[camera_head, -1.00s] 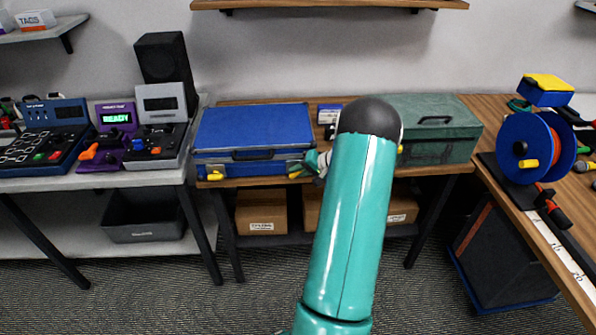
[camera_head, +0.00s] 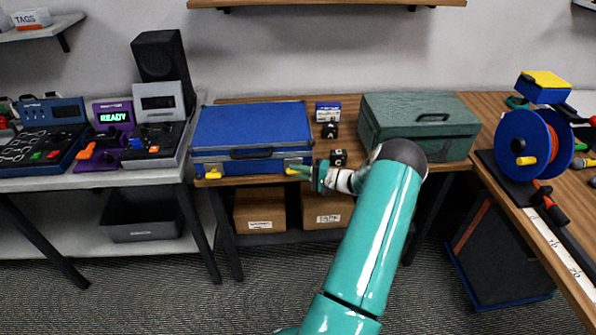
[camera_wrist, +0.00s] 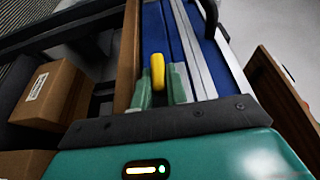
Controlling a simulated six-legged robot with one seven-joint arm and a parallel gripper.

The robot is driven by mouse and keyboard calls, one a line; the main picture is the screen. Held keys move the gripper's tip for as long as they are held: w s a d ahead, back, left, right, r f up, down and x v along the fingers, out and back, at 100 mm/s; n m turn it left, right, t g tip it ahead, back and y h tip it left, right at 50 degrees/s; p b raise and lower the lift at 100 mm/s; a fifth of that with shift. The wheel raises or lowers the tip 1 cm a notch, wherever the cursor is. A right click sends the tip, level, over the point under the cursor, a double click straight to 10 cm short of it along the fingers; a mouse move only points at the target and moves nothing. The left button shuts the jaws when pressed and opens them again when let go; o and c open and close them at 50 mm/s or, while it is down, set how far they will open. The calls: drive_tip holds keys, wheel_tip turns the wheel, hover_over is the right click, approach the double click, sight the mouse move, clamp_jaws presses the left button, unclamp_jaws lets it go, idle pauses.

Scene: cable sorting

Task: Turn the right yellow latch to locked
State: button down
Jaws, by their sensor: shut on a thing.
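A closed blue case (camera_head: 250,128) with a dark handle lies on the wooden bench. Two yellow latches are on its front face. The left yellow latch (camera_head: 212,175) is near the left front corner. The right yellow latch (camera_head: 291,171) is near the right front corner, and its end sticks out leftward from my gripper (camera_head: 306,172). In the wrist view, the right latch (camera_wrist: 157,72) stands between my two green fingertips (camera_wrist: 160,85), which are shut on it. The fingers partly cover the latch, so its exact turn angle is hard to tell.
A green toolbox (camera_head: 420,125) stands right of the case, close behind my arm. Small dark blocks (camera_head: 338,157) and a small blue-white box (camera_head: 328,112) lie between them. Cardboard boxes (camera_head: 260,211) sit on the shelf below. A blue cable reel (camera_head: 520,145) is at the right.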

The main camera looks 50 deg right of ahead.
drive_tip(key=shift+a, duration=0.15)
drive_tip(key=c, duration=1.4)
unclamp_jaws()
drive_tip(key=shift+s+d, duration=0.3)
drive_tip(key=shift+s, duration=0.2)
drive_tip(key=v, duration=1.2)
drive_tip(key=shift+s, duration=0.35)
drive_tip(key=shift+f, duration=0.1)
